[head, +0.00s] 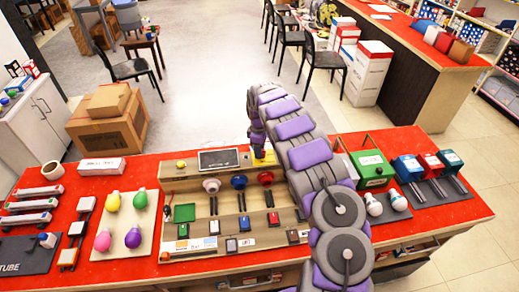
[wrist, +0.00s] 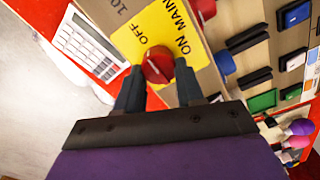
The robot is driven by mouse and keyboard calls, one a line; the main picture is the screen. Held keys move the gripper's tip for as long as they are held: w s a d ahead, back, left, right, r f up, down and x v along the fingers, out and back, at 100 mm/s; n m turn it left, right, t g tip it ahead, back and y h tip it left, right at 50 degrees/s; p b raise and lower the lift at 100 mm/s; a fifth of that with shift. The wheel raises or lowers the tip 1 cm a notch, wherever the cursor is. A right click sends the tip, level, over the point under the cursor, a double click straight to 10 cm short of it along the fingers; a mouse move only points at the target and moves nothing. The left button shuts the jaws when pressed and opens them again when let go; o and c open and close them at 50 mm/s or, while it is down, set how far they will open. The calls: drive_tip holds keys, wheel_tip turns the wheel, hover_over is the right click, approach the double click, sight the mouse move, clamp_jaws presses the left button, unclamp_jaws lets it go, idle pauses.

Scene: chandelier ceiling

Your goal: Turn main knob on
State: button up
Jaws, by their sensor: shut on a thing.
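The main knob (wrist: 157,66) is red and round, on a yellow plate (wrist: 130,42) marked OFF and ON MAIN in the wrist view. My gripper (wrist: 160,74) has its two dark fingers on either side of the knob and is shut on it. I cannot tell clearly which mark the knob points to. In the head view my gripper (head: 258,152) reaches down at the back right of the wooden test board (head: 222,252), over its yellow plate (head: 245,160). The knob is hidden there by my arm.
A keypad (wrist: 88,44) lies beside the plate. A second red part (wrist: 203,8) sits near it. The board also carries a white socket (head: 211,185), a blue one (head: 239,181) and several switches. Coloured bulbs (head: 113,202) stand left; a green box (head: 372,168) stands right of my arm.

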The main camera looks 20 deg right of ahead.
drive_tip(key=c, duration=0.3)
drive_tip(key=shift+m, duration=0.3)
drive_tip(key=m+p, duration=0.1)
drive_tip(key=m, duration=0.1)
drive_tip(key=shift+w+r+m, duration=0.1)
drive_tip(key=shift+m, duration=0.3)
drive_tip(key=m+p, duration=0.2)
drive_tip(key=m, duration=0.3)
drive_tip(key=shift+d, duration=0.2)
drive_tip(key=m+p, duration=0.1)
drive_tip(key=m, duration=0.4)
drive_tip(key=shift+d, duration=0.1)
drive_tip(key=m+p, duration=0.1)
drive_tip(key=m, duration=0.3)
drive_tip(key=shift+d+m, duration=0.15)
drive_tip(key=shift+m, duration=0.15)
